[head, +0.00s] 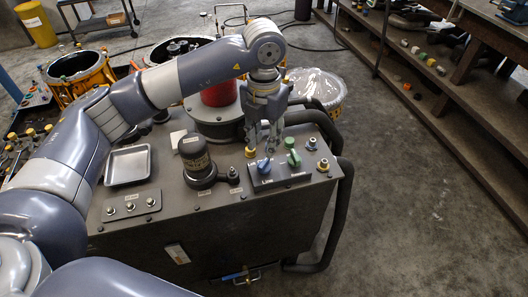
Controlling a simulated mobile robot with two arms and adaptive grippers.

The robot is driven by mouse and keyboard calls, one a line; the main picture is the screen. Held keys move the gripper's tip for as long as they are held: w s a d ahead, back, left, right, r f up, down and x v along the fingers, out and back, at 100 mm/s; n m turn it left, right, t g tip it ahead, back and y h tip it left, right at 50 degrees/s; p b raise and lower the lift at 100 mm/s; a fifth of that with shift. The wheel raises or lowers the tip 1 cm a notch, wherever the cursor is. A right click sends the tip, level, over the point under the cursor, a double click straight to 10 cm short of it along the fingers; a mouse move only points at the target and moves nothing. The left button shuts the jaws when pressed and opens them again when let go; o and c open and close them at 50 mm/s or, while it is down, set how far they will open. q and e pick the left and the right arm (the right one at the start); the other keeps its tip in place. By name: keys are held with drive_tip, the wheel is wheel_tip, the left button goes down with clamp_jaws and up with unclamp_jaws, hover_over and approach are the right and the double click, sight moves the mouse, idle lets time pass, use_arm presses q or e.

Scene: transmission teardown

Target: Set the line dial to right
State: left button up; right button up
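A small dark dial panel (281,177) sits on the right part of the grey machine's top. It carries a blue knob (264,166) on its left and a green knob (293,158) on its right. My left gripper (262,149) points down just above and behind the blue knob. Its two fingers are apart with nothing between them. It looks clear of the knob, though the exact gap is hard to tell. My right gripper is not in view.
A dark cylinder (198,163), a metal tray (128,164) and a three-button plate (131,205) are on the machine top to the left. Fittings (323,165) stand right of the panel. Thick hoses (336,215) run down the right side. A red cylinder (219,94) stands behind.

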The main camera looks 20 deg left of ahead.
use_arm(q)
wheel_tip(320, 180, up, 5)
drive_tip(key=shift+r, duration=0.1)
idle(0.6)
